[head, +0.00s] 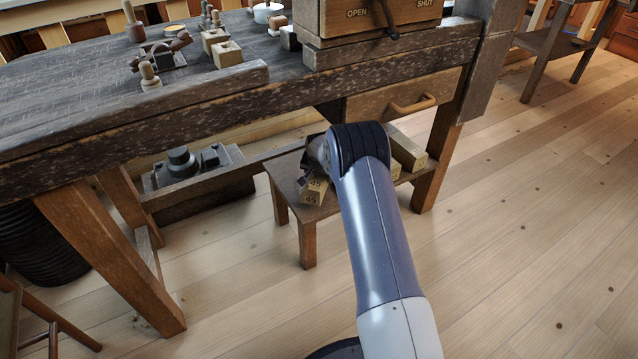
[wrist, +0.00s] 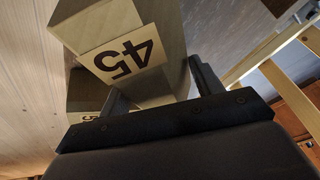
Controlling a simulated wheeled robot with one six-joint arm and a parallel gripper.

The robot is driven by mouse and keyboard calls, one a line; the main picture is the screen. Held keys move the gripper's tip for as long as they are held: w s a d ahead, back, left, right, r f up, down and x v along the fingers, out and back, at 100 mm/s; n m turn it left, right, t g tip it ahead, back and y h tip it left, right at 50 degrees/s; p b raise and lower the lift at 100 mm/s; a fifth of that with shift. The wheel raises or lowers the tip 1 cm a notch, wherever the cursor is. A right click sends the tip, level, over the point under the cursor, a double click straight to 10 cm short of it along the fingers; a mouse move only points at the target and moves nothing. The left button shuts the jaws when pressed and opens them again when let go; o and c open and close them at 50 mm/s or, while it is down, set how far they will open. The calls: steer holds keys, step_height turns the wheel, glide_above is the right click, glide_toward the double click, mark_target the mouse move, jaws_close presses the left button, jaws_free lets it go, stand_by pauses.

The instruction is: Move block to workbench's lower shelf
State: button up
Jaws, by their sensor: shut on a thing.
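My gripper (head: 309,170) is low under the workbench (head: 150,117), partly hidden by my own arm. It is shut on a pale wooden block (wrist: 120,42) marked 45, which lies between its two fingers (wrist: 158,92) in the wrist view. In the head view, blocks marked 45 (head: 314,190) show just below the gripper, over the front left of a low wooden stool (head: 308,223). Whether the held block touches the stool is unclear. The workbench's lower shelf (head: 205,194) is left of the stool, with a dark machine part (head: 183,163) on it.
Another 45-marked block (wrist: 86,97) is close beside the held one. Long pale blocks (head: 407,151) lie on the stool's right. A drawer handle (head: 413,104) sticks out above them. A bench leg (head: 125,255) stands at front left. The floor at right is clear.

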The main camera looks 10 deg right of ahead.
steer(key=shift+f+b, duration=0.65)
steer(key=shift+f, duration=0.95)
steer(key=shift+f, duration=0.2)
steer(key=o, duration=1.3)
steer(key=shift+c, duration=0.2)
steer(key=shift+r, duration=0.1)
steer(key=p+v, duration=0.3)
steer(key=v, duration=0.9)
steer(key=shift+a+p, duration=0.1)
steer(key=shift+p, duration=0.25)
